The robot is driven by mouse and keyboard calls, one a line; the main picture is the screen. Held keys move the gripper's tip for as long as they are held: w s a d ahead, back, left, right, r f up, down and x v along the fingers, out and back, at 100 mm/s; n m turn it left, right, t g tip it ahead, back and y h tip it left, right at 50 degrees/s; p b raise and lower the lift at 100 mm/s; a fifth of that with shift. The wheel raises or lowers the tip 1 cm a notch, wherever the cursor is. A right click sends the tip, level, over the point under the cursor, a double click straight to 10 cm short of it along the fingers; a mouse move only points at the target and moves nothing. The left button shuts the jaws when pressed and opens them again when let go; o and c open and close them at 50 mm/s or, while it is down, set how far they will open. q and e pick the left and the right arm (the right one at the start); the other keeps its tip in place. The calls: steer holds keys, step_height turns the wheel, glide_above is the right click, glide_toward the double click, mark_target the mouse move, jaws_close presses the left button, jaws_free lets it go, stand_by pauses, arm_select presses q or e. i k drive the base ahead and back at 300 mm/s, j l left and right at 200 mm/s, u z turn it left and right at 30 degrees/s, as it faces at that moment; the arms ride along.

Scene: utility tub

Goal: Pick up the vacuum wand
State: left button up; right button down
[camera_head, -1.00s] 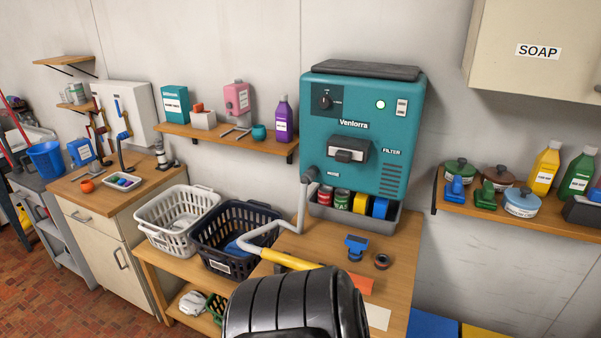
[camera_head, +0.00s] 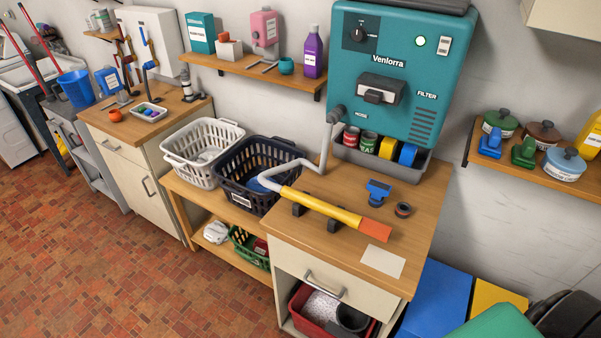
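The vacuum wand (camera_head: 325,207) is a yellow tube with an orange-red end, lying across dark rests on the wooden counter (camera_head: 310,235). A grey hose (camera_head: 325,150) runs from its left end up to the teal Venlorra vacuum unit (camera_head: 400,70) on the wall. Neither gripper shows in the head view. A black and green part of my own body is at the lower right corner, away from the wand.
A dark basket (camera_head: 255,175) and a white basket (camera_head: 203,152) stand left of the wand. A blue nozzle (camera_head: 378,191), a dark ring (camera_head: 403,209) and a pale card (camera_head: 383,261) lie on the counter. Red tiled floor (camera_head: 130,260) is open at front left.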

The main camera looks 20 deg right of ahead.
mark_target(352, 220)
steer(key=z, duration=0.9)
